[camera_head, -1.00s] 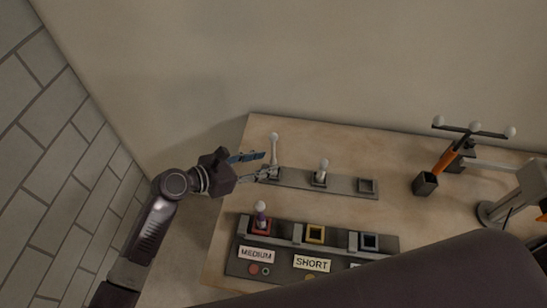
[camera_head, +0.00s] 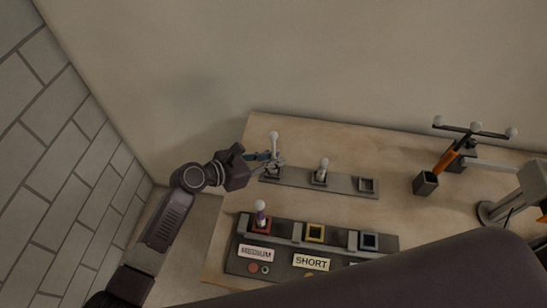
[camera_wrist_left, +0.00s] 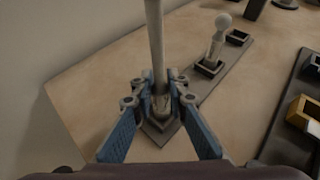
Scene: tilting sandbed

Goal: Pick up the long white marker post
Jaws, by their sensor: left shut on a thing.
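The long white marker post (camera_head: 274,143) stands upright in the left socket of the grey rack (camera_head: 343,189) at the back of the table. In the left wrist view the post (camera_wrist_left: 155,45) rises between the fingers, and its top is out of that picture. My left gripper (camera_head: 275,160) is shut on the post low down, just above the socket; its blue fingers (camera_wrist_left: 161,95) close on it from both sides. My right gripper is not in view.
A shorter white-knobbed post (camera_head: 323,172) stands in the rack's middle socket; the right socket (camera_head: 367,185) is empty. An orange-armed stand (camera_head: 447,160) is at right.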

